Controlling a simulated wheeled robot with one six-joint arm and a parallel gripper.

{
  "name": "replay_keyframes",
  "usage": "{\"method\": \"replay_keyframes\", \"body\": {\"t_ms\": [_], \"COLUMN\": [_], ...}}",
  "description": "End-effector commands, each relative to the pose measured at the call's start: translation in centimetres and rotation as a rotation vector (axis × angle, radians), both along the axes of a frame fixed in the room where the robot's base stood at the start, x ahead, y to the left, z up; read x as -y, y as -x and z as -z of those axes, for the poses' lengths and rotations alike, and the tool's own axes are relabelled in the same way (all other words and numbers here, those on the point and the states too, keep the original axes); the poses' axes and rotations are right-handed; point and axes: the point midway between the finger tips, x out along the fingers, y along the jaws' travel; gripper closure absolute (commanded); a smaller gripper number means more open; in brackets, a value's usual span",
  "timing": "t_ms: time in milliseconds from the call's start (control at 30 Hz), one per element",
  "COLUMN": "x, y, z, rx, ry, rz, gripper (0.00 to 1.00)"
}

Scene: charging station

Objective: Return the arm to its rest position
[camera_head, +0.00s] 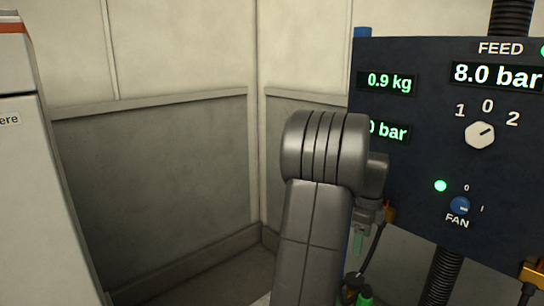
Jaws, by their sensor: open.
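My grey arm rises from the bottom centre of the head view, with a broad link leading up to a large ribbed rounded joint. A smaller grey part of my arm shows just right of and behind that joint, near the panel's left edge. My gripper's fingers cannot be made out; the end of the arm is largely hidden behind the link. I see nothing held.
A dark control panel (418,160) stands close on the right, its left readout partly covered by my arm. It carries a selector knob (480,135) and a blue fan knob (460,205). A white cabinet (30,170) stands at left. Clear space lies before the corner walls (150,170).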

Motion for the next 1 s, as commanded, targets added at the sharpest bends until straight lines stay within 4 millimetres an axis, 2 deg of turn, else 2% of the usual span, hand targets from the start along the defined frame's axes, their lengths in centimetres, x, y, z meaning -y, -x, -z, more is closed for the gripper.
{"method": "replay_keyframes", "body": {"t_ms": [33,100,667,1000], "x": [0.0,0.0,-0.1,0.0], "y": [0.1,0.1,0.1,0.0], "z": [1.5,2.9,14.2,14.0], "rx": [-0.006,-0.006,-0.007,-0.002], "ry": [-0.003,-0.003,-0.002,-0.001], "rz": [0.0,0.0,-0.001,-0.275], "gripper": [0.25,0.25,0.25,0.25]}}
